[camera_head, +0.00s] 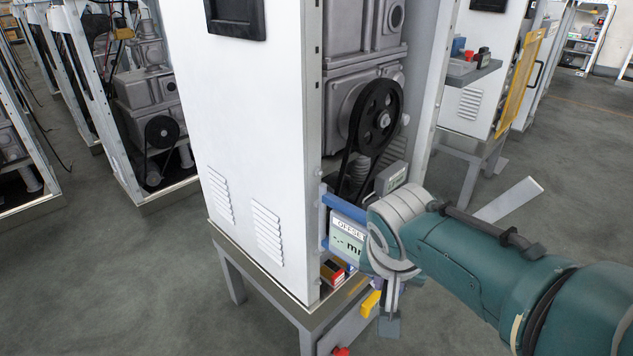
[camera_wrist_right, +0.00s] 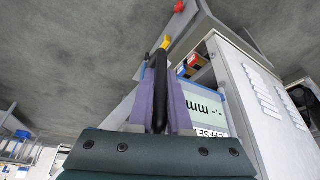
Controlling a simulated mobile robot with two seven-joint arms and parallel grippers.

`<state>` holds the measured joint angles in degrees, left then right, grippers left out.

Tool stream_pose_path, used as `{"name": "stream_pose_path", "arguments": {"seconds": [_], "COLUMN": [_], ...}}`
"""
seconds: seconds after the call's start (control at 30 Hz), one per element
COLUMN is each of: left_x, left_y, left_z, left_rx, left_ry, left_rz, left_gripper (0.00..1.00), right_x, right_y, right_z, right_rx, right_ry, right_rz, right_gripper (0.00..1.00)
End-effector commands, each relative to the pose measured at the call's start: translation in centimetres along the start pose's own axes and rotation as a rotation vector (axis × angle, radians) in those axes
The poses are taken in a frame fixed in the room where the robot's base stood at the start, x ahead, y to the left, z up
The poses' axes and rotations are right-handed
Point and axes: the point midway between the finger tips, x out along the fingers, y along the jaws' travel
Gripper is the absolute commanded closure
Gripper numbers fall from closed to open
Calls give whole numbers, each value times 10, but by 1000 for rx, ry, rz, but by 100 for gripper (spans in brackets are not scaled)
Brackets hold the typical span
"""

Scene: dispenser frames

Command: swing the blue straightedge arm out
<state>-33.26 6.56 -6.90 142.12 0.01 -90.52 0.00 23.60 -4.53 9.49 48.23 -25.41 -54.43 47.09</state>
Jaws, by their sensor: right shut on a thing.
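A blue bracket-like part (camera_head: 324,218), which I take to belong to the blue straightedge arm, shows at the lower front of the white cabinet. A display panel (camera_head: 346,236) marked "OFFSET" with a "-.- mm" reading sits against it and also shows in the right wrist view (camera_wrist_right: 207,105). My right gripper (camera_head: 376,284) is beside the panel. In the right wrist view, its purple fingers (camera_wrist_right: 160,98) are shut on a black handle (camera_wrist_right: 160,75). My wrist hides much of the straightedge arm in the head view. My left gripper is not in view.
The white cabinet (camera_head: 245,120) stands on a grey stand, with a black belt pulley (camera_head: 376,112) in its open side. A pale flat bar (camera_head: 510,200) sticks out behind my right arm. A yellow part (camera_head: 370,304) is below the gripper.

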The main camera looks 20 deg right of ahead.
Motion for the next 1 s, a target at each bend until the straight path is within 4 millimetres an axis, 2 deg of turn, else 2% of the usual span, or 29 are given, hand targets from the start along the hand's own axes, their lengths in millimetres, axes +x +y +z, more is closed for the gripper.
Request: {"name": "stream_pose_path", "arguments": {"seconds": [0.63,0.67,0.7,0.9,1.0], "left_x": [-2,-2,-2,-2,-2], "left_y": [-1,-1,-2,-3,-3], "left_z": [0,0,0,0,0], "left_rx": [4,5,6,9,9], "left_ry": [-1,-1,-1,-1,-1], "left_rz": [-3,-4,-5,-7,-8], "left_gripper": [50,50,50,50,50], "right_x": [-2,-2,-2,-2,-2], "right_y": [-4,-4,-4,-4,-4], "right_z": [5,5,5,5,5], "right_rx": [-7,-7,-7,-5,-5], "right_ry": [-2,-2,-2,-1,-1], "right_rz": [2,2,2,1,1], "right_gripper": [100,80,76,54,54]}}
